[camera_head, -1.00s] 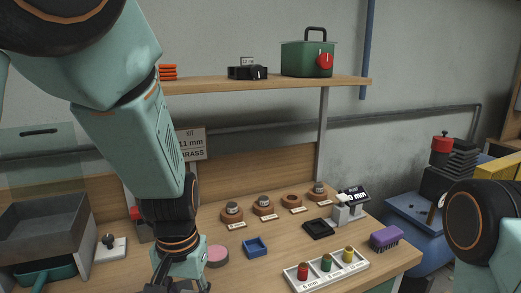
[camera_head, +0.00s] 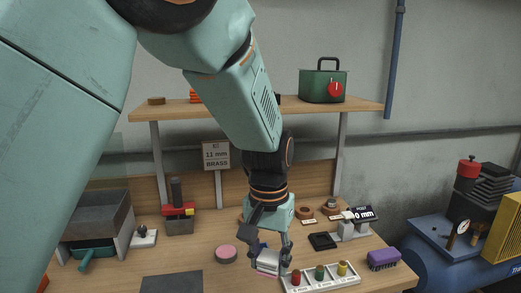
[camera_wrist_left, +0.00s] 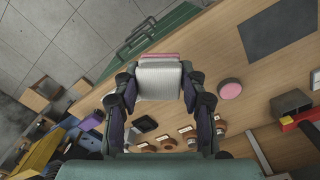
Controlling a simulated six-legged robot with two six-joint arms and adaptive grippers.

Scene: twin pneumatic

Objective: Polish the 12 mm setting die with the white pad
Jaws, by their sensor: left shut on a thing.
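My left gripper (camera_head: 269,255) is shut on the white pad (camera_head: 267,264), a pale block with a pink edge, above the front of the bench. In the left wrist view the white pad (camera_wrist_left: 160,82) sits between both fingers. Setting dies stand in brown ring holders at the back of the bench, such as one holder (camera_head: 305,213) and another (camera_head: 331,204); others are partly hidden behind my left arm. Their labels are too small to read, so I cannot tell which is the 12 mm one. My right gripper is not in view.
A pink disc (camera_head: 226,253) lies left of my gripper. A white rack with coloured plugs (camera_head: 320,279) is close on its right. A black tray (camera_head: 322,240), a display (camera_head: 361,214) and a purple brush (camera_head: 383,259) stand further right. A dark mat (camera_head: 171,284) lies front left.

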